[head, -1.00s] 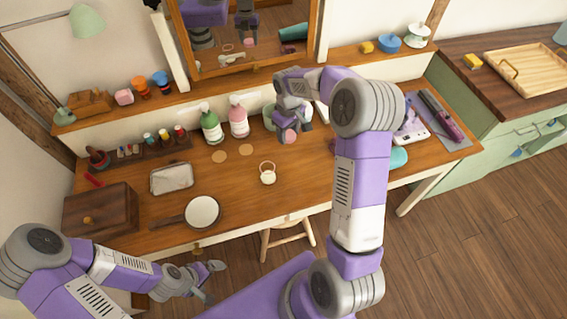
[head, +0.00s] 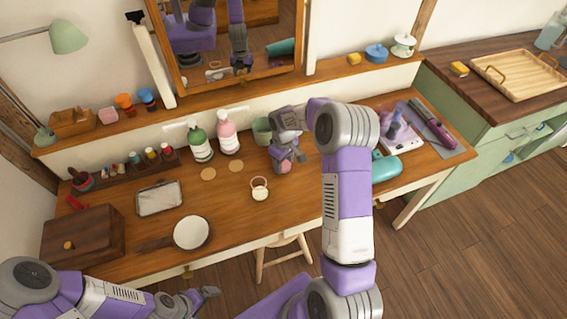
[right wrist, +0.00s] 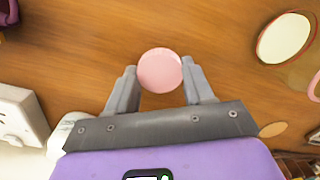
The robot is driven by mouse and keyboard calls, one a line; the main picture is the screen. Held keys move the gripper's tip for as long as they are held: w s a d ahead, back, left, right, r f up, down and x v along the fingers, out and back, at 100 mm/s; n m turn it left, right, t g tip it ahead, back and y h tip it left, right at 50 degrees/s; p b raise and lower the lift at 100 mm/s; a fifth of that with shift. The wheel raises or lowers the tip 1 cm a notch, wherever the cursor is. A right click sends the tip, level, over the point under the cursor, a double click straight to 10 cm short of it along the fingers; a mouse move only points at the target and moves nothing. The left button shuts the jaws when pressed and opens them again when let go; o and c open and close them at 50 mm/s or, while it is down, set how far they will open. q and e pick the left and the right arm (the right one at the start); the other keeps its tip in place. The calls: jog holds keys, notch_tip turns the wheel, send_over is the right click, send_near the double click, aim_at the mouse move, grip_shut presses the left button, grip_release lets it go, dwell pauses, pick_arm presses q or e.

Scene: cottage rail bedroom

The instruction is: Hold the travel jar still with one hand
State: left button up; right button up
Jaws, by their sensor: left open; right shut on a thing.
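The travel jar, which I take to be the small round thing with a pink top (right wrist: 160,70), sits between the two fingers of my right gripper (right wrist: 160,88) in the right wrist view. The fingers are shut on its sides. In the head view my right gripper (head: 287,162) points down at the desk, right of the small white pot, and only a bit of the pink jar (head: 285,168) shows beneath it. I cannot tell if the jar touches the desk. My left gripper (head: 207,298) is open and empty, low in front of the desk's near edge.
A small white pot (head: 260,190) and two cork discs (head: 208,174) lie left of my right gripper. Pump bottles (head: 201,145) and a green cup (head: 262,131) stand behind. A white pan (head: 192,233) lies front left. A teal object (head: 388,168) is at right.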

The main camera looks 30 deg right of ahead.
jog(key=shift+r, duration=0.1)
jog(key=shift+f, duration=0.2)
jog(key=o, duration=1.2)
jog(key=shift+c, duration=0.2)
jog(key=shift+r, duration=0.1)
